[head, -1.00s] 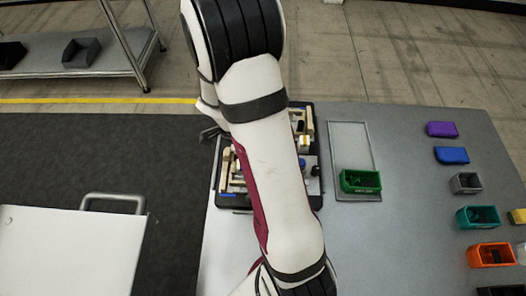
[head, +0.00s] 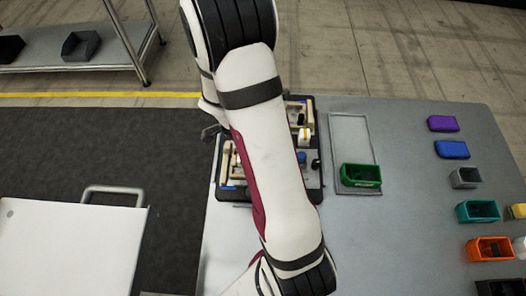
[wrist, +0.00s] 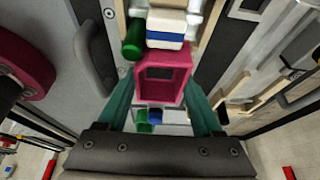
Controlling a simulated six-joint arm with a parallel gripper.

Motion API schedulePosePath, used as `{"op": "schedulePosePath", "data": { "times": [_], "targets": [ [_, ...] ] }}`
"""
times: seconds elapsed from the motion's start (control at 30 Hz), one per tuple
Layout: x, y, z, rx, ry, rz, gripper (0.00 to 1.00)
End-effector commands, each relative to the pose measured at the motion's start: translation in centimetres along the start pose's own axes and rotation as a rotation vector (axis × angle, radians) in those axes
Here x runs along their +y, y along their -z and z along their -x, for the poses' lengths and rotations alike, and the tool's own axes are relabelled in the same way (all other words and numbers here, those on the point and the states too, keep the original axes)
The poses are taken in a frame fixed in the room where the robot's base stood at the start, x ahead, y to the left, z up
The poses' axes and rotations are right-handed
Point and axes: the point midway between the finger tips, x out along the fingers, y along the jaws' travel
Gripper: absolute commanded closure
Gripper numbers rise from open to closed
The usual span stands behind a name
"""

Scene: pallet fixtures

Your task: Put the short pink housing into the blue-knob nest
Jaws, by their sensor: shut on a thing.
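The pink housing (wrist: 163,75) is held between the teal fingers of my gripper (wrist: 163,100) in the wrist view. It is an open, box-like part with a dark hollow. In the head view my arm hides the gripper and the housing. The dark pallet fixture (head: 314,190) lies partly behind my arm, with a blue knob (head: 301,157) showing at its right. In the wrist view a small blue part (wrist: 155,117) and a green part (wrist: 141,118) show below the housing. I cannot tell whether the housing touches a nest.
In the wrist view a white block with a blue stripe (wrist: 166,28) and a green cylinder (wrist: 134,40) sit just beyond the housing. In the head view a grey tray (head: 350,130) holds a green bin (head: 361,176). Several coloured parts line the table's right side.

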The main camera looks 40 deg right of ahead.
Motion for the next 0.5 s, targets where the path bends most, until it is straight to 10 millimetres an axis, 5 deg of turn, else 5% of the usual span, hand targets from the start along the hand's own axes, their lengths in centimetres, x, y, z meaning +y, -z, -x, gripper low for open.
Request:
{"op": "schedulePosePath", "data": {
  "times": [0.03,0.07,0.1,0.23,0.5],
  "targets": [
    [0.0,-0.1,-0.1,0.0,0.0,0.0,0.93],
    [0.0,-0.1,-0.2,0.0,0.0,0.0,0.31],
    [0.0,-0.1,-0.2,0.0,0.0,0.0,0.24],
    [0.0,-0.1,-0.2,0.0,0.0,0.0,0.01],
    [-0.1,-0.1,2.1,-0.002,0.005,-0.001,0.0]
  ]
}}
